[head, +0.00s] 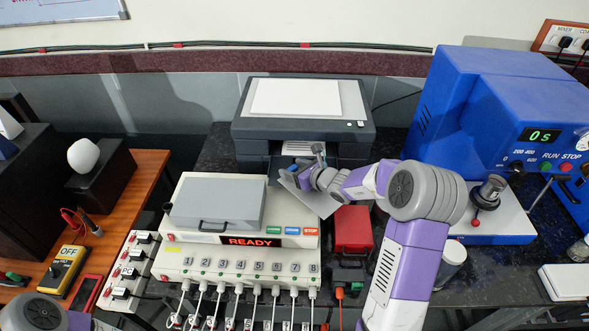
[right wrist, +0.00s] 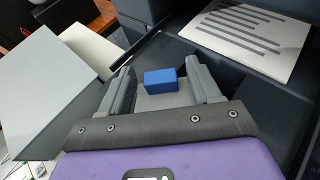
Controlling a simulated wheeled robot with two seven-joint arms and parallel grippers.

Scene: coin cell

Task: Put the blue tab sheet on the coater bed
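A small blue block-like tab (right wrist: 160,80) lies between the fingers of my right gripper (right wrist: 160,86) in the right wrist view. The fingers stand apart, with a visible gap on each side of the tab. A grey surface shows around the tab. I cannot tell which surface is the coater bed. My left gripper is out of view; only part of that arm shows at the lower left.
A dark printer (head: 352,135) stands behind; a printed page (right wrist: 245,38) shows in the wrist view. A cream unit reading READY (head: 185,224) with a grey lid (head: 218,203) stands to the left. A red case (head: 352,229) and a blue machine (head: 490,100) stand to the right.

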